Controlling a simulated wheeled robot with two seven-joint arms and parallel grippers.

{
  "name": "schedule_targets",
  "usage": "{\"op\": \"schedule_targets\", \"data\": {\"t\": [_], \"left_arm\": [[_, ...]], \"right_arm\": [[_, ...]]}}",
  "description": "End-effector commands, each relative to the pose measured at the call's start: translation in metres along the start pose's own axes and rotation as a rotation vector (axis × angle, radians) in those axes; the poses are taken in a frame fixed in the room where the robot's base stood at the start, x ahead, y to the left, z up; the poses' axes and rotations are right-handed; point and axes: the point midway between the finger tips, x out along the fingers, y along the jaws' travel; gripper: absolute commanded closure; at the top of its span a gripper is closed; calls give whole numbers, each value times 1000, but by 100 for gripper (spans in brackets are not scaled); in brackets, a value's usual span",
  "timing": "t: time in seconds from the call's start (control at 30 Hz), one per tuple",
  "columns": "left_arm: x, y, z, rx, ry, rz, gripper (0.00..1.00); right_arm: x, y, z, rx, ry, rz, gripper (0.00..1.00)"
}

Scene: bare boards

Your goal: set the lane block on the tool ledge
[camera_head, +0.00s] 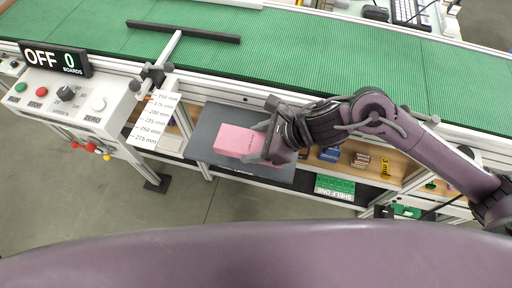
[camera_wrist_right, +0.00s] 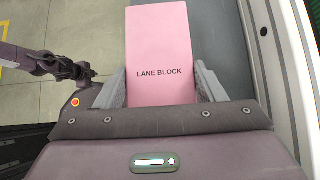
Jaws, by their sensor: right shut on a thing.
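The pink lane block (camera_head: 237,140) is over the dark grey ledge (camera_head: 205,125) in front of the conveyor. Its name reads clearly in the right wrist view (camera_wrist_right: 162,45). My right gripper (camera_head: 266,143) is shut on the block's near end, with a finger on each side in the right wrist view (camera_wrist_right: 162,90). I cannot tell whether the block's underside touches the ledge. The gripper hides part of the ledge's right side. At the left of the wrist view is a dark, jointed arm end of mine, probably my left gripper (camera_wrist_right: 78,72); its fingers are unclear.
The green conveyor (camera_head: 300,50) runs behind the ledge. A control box (camera_head: 65,95) and a millimetre scale (camera_head: 155,120) stand to the left. Open floor is in front.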

Motion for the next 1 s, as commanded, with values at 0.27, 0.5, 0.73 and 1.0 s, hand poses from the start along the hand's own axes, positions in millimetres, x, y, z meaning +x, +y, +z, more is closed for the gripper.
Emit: {"op": "schedule_targets", "data": {"t": [0.27,0.5,0.73,1.0], "left_arm": [[0,2,2,0,-3,3,64],[0,2,3,-1,-4,3,64],[4,2,3,-2,-4,2,64],[4,1,3,-3,-4,1,64]], "right_arm": [[26,1,-26,4,2,2,66],[26,1,-26,1,1,0,66],[28,1,-29,2,2,1,32],[28,1,-29,2,2,1,15]]}}
